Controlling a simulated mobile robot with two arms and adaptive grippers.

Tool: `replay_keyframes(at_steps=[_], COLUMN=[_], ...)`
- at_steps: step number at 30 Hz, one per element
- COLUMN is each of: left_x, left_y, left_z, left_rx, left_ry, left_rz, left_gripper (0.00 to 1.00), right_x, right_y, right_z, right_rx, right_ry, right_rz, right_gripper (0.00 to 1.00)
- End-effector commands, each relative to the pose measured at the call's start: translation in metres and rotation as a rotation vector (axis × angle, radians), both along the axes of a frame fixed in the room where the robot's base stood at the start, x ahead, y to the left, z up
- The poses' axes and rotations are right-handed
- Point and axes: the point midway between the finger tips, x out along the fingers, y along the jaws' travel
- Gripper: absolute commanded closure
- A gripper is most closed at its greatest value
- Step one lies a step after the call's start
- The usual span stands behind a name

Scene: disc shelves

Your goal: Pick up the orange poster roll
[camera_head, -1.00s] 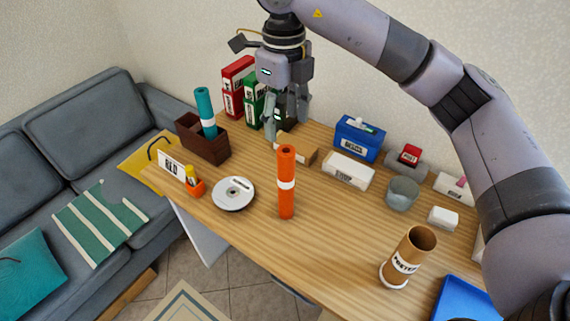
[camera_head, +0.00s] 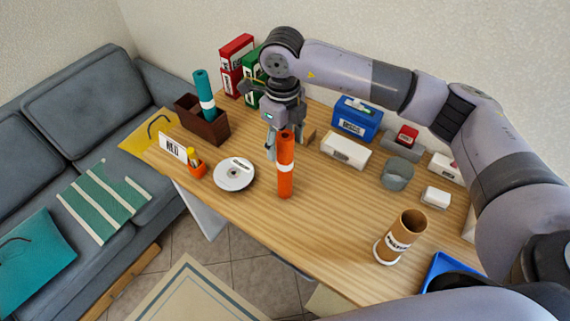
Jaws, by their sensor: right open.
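The orange poster roll (camera_head: 285,181) stands upright on the wooden table, with a white band around its middle. My right gripper (camera_head: 278,148) points down right at the upper part of the roll, just behind it in the picture. Its jaws are open. The roll hides part of the fingers, so I cannot tell whether they touch it. My left gripper is not in view.
A brown box (camera_head: 208,128) holds a teal roll (camera_head: 204,94). A white box (camera_head: 345,150), a grey cup (camera_head: 397,174) and a brown poster tube (camera_head: 402,236) stand to the right. The table front is clear.

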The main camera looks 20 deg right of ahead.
Motion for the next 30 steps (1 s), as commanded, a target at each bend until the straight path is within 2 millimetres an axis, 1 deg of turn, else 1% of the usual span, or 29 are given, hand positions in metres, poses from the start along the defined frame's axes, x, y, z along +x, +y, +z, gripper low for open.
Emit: replay_keyframes(at_steps=[1, 5, 9, 13, 18, 30], left_x=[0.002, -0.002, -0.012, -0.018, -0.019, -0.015], left_y=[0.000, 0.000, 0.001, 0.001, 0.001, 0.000], left_z=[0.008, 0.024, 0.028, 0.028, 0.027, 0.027], left_rx=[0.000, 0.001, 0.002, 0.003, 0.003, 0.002], left_ry=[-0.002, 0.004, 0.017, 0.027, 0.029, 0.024], left_rz=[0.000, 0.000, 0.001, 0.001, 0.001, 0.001], left_gripper=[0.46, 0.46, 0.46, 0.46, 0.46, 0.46], right_x=[-0.001, -0.001, 0.000, 0.001, 0.001, 0.001], right_y=[-0.002, -0.005, -0.005, -0.005, -0.005, -0.005], right_z=[-0.003, -0.021, -0.042, -0.049, -0.049, -0.049], right_rx=[-0.003, -0.003, -0.001, -0.001, -0.001, -0.001], right_ry=[0.005, 0.008, 0.005, 0.001, 0.001, 0.002], right_rz=[-0.001, -0.003, -0.001, 0.001, 0.000, 0.000], right_gripper=[0.44, 0.44, 0.44, 0.44, 0.44, 0.70])
